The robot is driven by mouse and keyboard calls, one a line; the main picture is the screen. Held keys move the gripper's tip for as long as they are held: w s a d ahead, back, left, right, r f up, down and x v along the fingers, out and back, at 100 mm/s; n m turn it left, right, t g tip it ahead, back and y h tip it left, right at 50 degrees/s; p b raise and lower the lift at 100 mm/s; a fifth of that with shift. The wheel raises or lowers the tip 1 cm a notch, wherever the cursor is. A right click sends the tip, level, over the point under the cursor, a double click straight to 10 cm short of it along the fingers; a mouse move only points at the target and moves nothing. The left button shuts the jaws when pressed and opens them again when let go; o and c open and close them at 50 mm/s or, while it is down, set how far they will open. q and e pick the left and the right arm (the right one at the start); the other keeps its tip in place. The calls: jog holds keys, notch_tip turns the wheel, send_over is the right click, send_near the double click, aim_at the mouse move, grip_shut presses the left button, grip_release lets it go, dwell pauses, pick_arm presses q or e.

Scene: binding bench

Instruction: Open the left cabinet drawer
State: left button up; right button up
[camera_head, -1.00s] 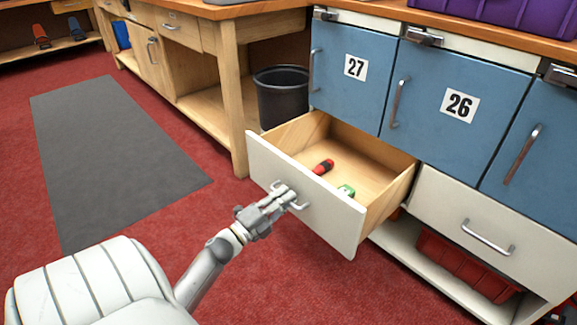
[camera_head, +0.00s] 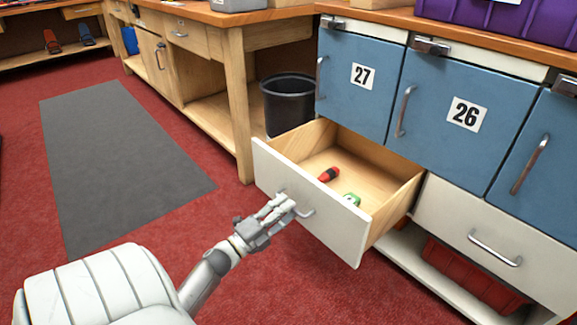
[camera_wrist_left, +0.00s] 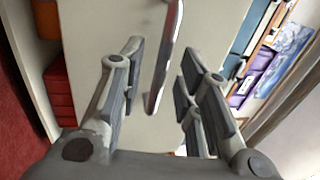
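The left cabinet drawer (camera_head: 310,212), with a white front and wooden inside, stands pulled far out below the blue door marked 27. Its metal handle (camera_head: 306,212) is on the front. My left gripper (camera_head: 286,206) is at the handle. In the left wrist view its fingers (camera_wrist_left: 158,75) are spread apart, with the handle bar (camera_wrist_left: 165,60) ahead in the gap and not clamped. A red and black object (camera_head: 329,174) and a green and white object (camera_head: 351,199) lie inside the drawer. My right gripper is not in view.
A closed white drawer (camera_head: 460,215) is to the right. Blue doors 27 (camera_head: 345,90) and 26 (camera_head: 450,140) are shut above. A black bin (camera_head: 287,105) stands behind the open drawer. A red crate (camera_head: 465,275) sits on the low shelf. Red floor in front is clear.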

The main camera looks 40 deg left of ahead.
pick_arm(q)
jog(key=v, duration=1)
